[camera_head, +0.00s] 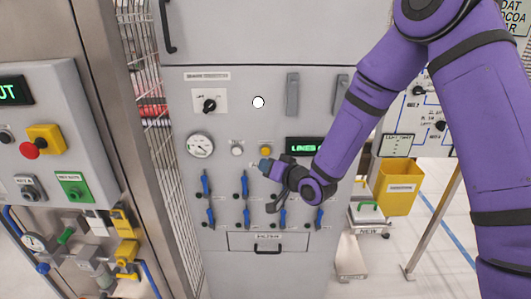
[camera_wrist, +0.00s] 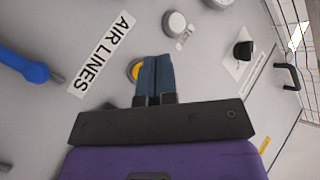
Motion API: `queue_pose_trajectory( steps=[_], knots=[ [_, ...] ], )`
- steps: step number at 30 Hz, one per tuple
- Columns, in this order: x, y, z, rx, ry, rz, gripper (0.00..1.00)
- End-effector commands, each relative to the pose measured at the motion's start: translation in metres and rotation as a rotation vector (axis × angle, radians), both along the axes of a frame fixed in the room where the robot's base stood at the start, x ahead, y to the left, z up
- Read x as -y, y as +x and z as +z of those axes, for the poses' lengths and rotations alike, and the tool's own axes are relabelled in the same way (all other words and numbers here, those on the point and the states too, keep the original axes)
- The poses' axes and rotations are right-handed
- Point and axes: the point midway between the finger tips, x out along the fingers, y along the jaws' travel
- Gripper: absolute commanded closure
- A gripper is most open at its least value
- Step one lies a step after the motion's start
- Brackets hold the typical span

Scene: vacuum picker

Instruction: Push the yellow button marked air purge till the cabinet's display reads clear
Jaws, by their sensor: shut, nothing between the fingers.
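The yellow button (camera_head: 265,150) is on the grey cabinet front (camera_head: 240,120), left of the display. In the wrist view the yellow button (camera_wrist: 135,69) shows only as a rim beside my fingers, which hide the rest. The cabinet's dark display (camera_head: 305,146) shows green letters that I cannot read surely; my arm hides part of it. My gripper (camera_head: 265,163) is shut and empty, its fingertips just below the button in the head view. In the wrist view the blue fingertips (camera_wrist: 157,58) overlap the button; I cannot tell whether they touch it.
A gauge (camera_head: 200,145) and a white button (camera_head: 237,150) sit left of the yellow one. A black knob (camera_head: 209,105) is above. Several blue-handled valves (camera_head: 245,185) line the panel below my gripper. A separate panel with a red button (camera_head: 29,150) stands left.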

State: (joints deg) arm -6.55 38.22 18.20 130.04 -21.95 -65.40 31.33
Motion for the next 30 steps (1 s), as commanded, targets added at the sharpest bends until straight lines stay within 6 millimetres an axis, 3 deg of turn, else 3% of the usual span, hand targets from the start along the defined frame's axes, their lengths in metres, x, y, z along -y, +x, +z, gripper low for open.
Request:
queue_pose_trajectory(
  steps=[9, 30],
  knots=[
    [-0.001, -0.021, 0.0, -0.001, 0.0, 0.001, 1.0],
    [0.002, -0.02, 0.005, 0.002, -0.02, -0.004, 1.0]
  ],
)
